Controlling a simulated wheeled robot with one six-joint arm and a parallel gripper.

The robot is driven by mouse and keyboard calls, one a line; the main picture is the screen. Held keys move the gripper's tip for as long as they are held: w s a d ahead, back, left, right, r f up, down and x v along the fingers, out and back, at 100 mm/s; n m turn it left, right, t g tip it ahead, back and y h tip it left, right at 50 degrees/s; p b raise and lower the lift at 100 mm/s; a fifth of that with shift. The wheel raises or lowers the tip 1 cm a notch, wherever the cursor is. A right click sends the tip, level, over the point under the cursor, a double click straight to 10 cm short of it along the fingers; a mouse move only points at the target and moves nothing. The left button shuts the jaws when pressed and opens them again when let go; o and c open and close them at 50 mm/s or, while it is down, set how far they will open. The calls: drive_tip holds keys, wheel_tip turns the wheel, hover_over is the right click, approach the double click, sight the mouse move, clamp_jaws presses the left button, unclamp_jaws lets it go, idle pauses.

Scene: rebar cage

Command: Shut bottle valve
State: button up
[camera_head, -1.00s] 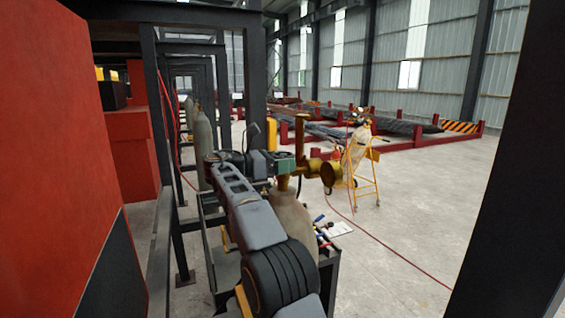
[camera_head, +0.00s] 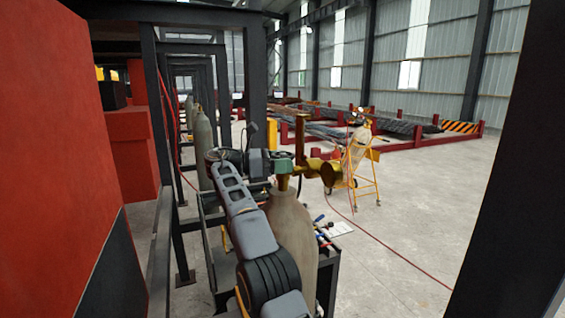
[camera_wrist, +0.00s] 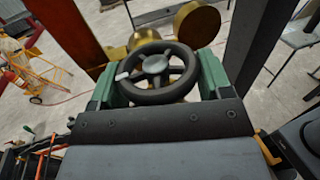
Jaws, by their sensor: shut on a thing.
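A tan gas bottle (camera_head: 293,232) stands upright in the middle of the camera_head view, partly covered by my arm. Brass valve fittings and a regulator (camera_head: 329,172) sit at its top. In the wrist view the valve's black handwheel (camera_wrist: 155,70), with spokes and a grey hub, is between the green jaws of my gripper (camera_wrist: 160,82). The jaws are shut on the wheel's rim from both sides. My gripper also shows at the bottle's top in the camera_head view (camera_head: 284,167). The brass gauges (camera_wrist: 196,24) lie just beyond the wheel.
A dark metal cart (camera_head: 327,272) with tools and a white sheet (camera_head: 340,229) is beside the bottle. A yellow trolley (camera_head: 364,180) stands behind on open floor. A red hose (camera_head: 400,262) crosses the floor. Dark steel posts (camera_head: 515,170) and a red block (camera_head: 50,140) flank the view.

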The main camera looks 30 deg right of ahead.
drive_tip(key=o, duration=0.9)
drive_tip(key=shift+n+t, duration=0.5)
drive_tip(key=shift+t, duration=0.2)
